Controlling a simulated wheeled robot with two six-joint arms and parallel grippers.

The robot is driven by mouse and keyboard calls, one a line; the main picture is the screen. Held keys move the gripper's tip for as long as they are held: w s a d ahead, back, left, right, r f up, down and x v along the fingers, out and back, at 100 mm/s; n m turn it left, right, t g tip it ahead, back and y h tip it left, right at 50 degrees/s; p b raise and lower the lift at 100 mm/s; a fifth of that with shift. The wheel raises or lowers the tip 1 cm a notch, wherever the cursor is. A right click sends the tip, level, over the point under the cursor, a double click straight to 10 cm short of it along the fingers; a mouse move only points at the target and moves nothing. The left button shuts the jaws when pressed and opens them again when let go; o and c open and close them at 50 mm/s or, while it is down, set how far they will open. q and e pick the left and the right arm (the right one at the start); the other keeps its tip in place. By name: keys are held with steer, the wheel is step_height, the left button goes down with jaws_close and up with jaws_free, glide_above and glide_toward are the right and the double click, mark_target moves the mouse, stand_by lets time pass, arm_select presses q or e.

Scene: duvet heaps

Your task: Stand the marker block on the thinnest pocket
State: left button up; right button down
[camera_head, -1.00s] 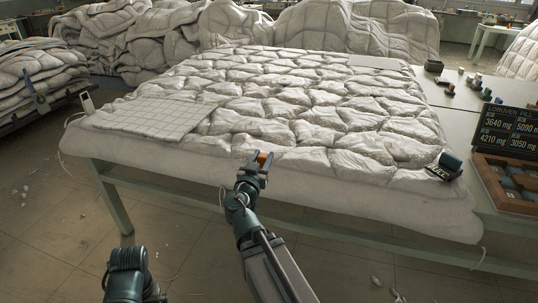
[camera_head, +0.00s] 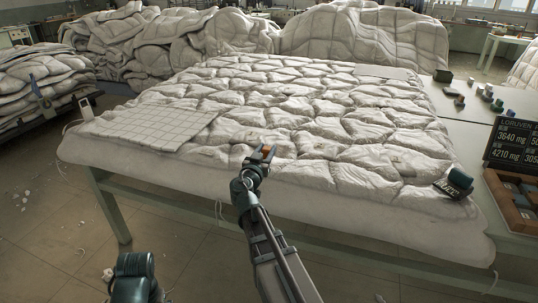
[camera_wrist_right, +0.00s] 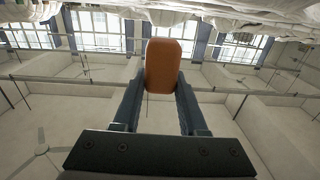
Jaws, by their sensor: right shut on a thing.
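The marker block (camera_head: 266,149) is small and orange-brown. It also shows large in the right wrist view (camera_wrist_right: 163,66), upright between the two finger tips. My right gripper (camera_head: 261,156) is shut on it, over the front part of the quilted duvet (camera_head: 300,130). I cannot tell how high the block is above the cloth. The duvet lies flat on a table, its pockets puffed to differing heights. Which pocket is thinnest is hard to tell by eye. Of my left arm only a link shows at the bottom left; its gripper is out of view.
A gridded pad (camera_head: 148,127) lies on the duvet's left. A dark green device (camera_head: 455,183) sits at its right front corner. A board with milligram figures (camera_head: 516,146) and a brown tray (camera_head: 515,205) stand at the right. Small blocks (camera_head: 486,93) stand behind them. Duvet heaps (camera_head: 365,38) fill the back.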

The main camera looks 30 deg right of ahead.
steer(key=shift+w+d+f, duration=0.2)
steer(key=shift+w+d, duration=0.55)
steer(key=shift+w, duration=0.3)
step_height(320, 180, down, 3)
steer(key=b, duration=0.3)
steer(key=shift+s+d, duration=0.1)
steer(key=shift+d, duration=0.05)
steer(key=shift+f, duration=0.1)
arm_select(q)
steer(key=f, duration=0.3)
steer(key=shift+w+d+f, duration=0.2)
steer(key=shift+d, duration=0.05)
arm_select(e)
steer(key=shift+f+b, duration=0.15)
steer(key=shift+b, duration=0.2)
arm_select(q)
steer(key=shift+f, duration=0.2)
arm_select(e)
steer(key=shift+c, duration=2.2)
jaws_free()
